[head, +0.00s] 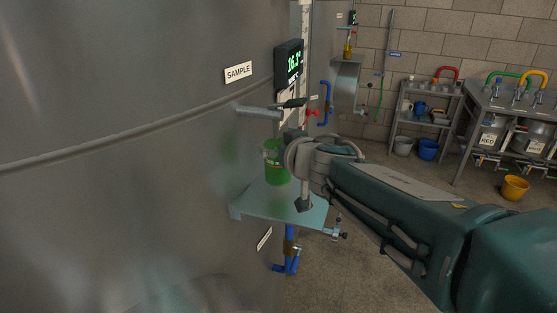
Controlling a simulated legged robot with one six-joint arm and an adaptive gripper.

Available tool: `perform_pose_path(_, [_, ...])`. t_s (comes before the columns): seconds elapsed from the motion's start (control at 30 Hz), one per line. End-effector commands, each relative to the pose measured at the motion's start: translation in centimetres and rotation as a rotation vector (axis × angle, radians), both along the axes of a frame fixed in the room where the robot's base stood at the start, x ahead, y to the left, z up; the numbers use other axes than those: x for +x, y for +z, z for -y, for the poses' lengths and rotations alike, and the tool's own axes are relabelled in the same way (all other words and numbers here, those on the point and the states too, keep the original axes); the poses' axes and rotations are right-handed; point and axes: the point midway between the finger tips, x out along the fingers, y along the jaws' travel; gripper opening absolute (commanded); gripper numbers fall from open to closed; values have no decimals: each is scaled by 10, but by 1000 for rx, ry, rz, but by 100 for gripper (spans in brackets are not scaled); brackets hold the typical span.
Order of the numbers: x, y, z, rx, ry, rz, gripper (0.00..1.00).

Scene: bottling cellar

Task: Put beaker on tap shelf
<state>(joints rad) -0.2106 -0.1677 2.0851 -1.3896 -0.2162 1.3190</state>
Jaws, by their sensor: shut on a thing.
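A green beaker (277,165) stands upright beneath the sample tap (259,111) on the big steel tank. The pale blue-green tap shelf (262,206) juts out from the tank under the beaker. I cannot tell whether the beaker's base touches the shelf or hangs just above it. My gripper (287,156) reaches in from the right and is shut on the beaker at its right side. The fingertips are small and partly hidden by the wrist.
A digital display (288,65) and a SAMPLE label (238,72) are on the tank (120,200). A vertical tube stands right beside the beaker. Blue pipework (290,245) hangs below the shelf. A rack (424,118), a metal bench and a yellow bucket (515,188) stand at the far right.

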Motion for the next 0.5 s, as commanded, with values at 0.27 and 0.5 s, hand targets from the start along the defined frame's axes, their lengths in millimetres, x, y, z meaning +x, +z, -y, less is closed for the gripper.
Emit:
perform_pose_path(0.27, [-1, -24, -1, 1, 1, -5, 24])
perform_pose_path(0.5, [-1, -35, 1, 0, 1, 0, 24])
